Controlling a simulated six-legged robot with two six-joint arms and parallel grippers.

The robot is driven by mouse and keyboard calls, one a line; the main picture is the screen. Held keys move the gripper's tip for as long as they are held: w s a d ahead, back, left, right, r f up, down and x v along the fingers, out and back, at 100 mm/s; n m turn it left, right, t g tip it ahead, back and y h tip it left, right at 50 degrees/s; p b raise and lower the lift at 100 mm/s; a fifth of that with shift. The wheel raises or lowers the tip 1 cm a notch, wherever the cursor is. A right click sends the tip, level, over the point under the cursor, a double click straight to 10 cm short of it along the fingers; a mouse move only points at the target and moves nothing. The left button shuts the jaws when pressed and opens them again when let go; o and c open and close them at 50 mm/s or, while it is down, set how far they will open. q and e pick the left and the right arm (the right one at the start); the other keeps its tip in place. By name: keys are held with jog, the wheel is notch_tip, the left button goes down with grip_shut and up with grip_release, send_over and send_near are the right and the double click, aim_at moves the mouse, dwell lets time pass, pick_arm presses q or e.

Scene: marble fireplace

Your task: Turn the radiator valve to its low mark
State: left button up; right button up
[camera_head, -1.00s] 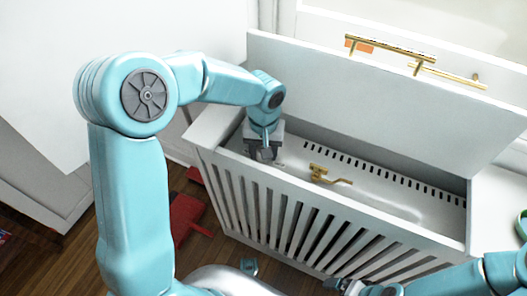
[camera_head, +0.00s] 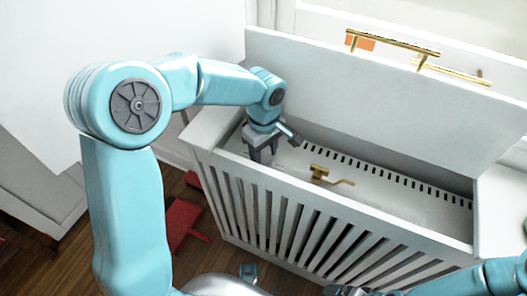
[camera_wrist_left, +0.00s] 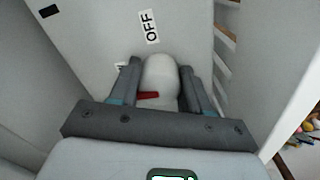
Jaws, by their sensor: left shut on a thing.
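The radiator valve is a white rounded knob (camera_wrist_left: 160,75) with a red pointer (camera_wrist_left: 148,95), seen in the left wrist view. The pointer points left in that picture. An OFF label (camera_wrist_left: 150,27) is on the panel beyond the knob. Another label is mostly hidden by a finger. My left gripper (camera_head: 262,155) reaches down into the left end of the open radiator cover. Its fingers also show in the left wrist view (camera_wrist_left: 160,88), shut on both sides of the knob. My right gripper (camera_head: 345,291) is partly cut off at the bottom edge of the head view.
The white slatted radiator cover (camera_head: 222,160) has its lid (camera_head: 370,110) raised at the back. A brass fitting (camera_head: 320,174) lies inside, right of my left gripper. Brass bars (camera_head: 395,43) are above the lid. A red object (camera_head: 184,218) is on the wooden floor.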

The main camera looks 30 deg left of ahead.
pick_arm(q)
jog(key=shift+d+n, duration=0.1)
jog(key=shift+n, duration=0.4)
jog(key=o, duration=1)
jog(key=shift+r, duration=0.15)
notch_tip(320, 180, up, 16)
jog(key=p, duration=0.5)
